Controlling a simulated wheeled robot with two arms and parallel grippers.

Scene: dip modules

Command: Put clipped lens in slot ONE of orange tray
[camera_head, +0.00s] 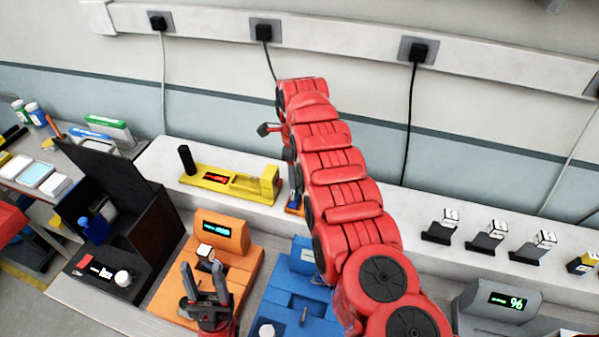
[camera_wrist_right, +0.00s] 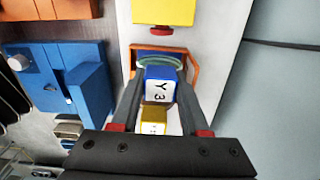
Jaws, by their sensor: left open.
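In the right wrist view the orange tray (camera_wrist_right: 197,72) lies on the pale shelf beyond my right fingertips. A round green and blue piece (camera_wrist_right: 160,57), possibly the lens, lies at the tray, between the ends of the fingers. A blue block marked Y 3 (camera_wrist_right: 161,84) and a yellow block (camera_wrist_right: 155,119) show between the fingers of my right gripper (camera_wrist_right: 161,88). I cannot tell whether the fingers touch any of these. In the head view my right arm hides most of the tray. My left gripper (camera_head: 206,277) is open, in front of the orange device.
A black open box (camera_head: 150,225) is at left. A grey display unit (camera_head: 500,302) and several small holders are at right.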

